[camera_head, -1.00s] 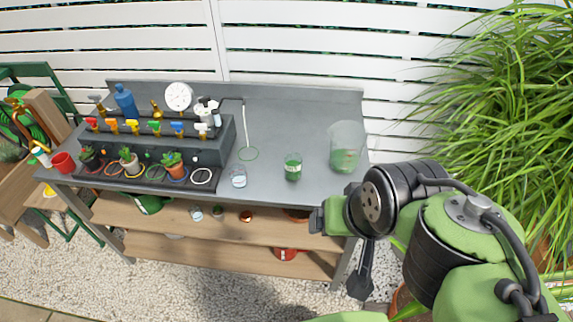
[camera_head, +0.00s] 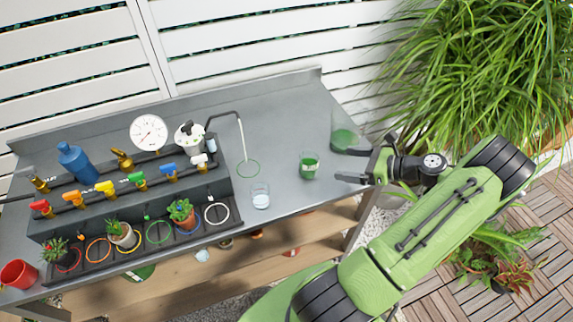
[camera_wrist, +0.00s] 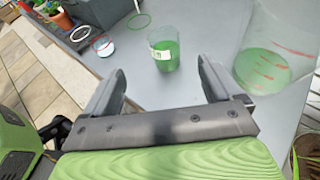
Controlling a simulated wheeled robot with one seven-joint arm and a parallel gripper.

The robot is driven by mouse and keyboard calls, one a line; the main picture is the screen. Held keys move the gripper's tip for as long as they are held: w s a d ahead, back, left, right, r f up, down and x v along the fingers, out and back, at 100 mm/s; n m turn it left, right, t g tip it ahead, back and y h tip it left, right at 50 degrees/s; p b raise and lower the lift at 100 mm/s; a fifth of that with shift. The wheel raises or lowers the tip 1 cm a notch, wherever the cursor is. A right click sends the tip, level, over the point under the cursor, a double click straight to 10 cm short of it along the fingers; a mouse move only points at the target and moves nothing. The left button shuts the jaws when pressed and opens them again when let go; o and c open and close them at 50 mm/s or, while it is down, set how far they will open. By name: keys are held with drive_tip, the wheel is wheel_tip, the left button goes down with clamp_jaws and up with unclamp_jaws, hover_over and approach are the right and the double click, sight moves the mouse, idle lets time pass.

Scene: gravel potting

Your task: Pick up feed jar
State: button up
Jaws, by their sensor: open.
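The feed jar, which I take to be the small clear glass with green liquid and a white label (camera_head: 309,170), stands upright on the grey bench. In the wrist view the jar (camera_wrist: 165,55) is ahead of my gripper, between the lines of its fingers but beyond their tips. My gripper (camera_head: 343,165) is open and empty, to the right of the jar in the head view and pointing at it. A gap shows between fingertips and jar. The two fingers also show in the wrist view (camera_wrist: 160,72).
A larger clear container with green contents (camera_head: 344,138) stands close beside my gripper, also large at right in the wrist view (camera_wrist: 268,72). A smaller glass of clear liquid (camera_head: 260,197) is left of the jar. A green ring (camera_head: 248,169) lies behind it. Taps and pots fill the left.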

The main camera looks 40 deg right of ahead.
sight(301, 158)
drive_tip(key=b+x, duration=0.1)
drive_tip(key=x, duration=0.6)
drive_tip(key=b+x, duration=0.1)
drive_tip(key=x, duration=0.7)
drive_tip(key=shift+w+d+f+b, duration=0.15)
drive_tip(key=shift+w+f+b, duration=0.05)
drive_tip(key=shift+f+b, duration=0.15)
drive_tip(key=shift+s+r, duration=0.1)
drive_tip(key=shift+r, duration=0.05)
drive_tip(key=c, duration=1.2)
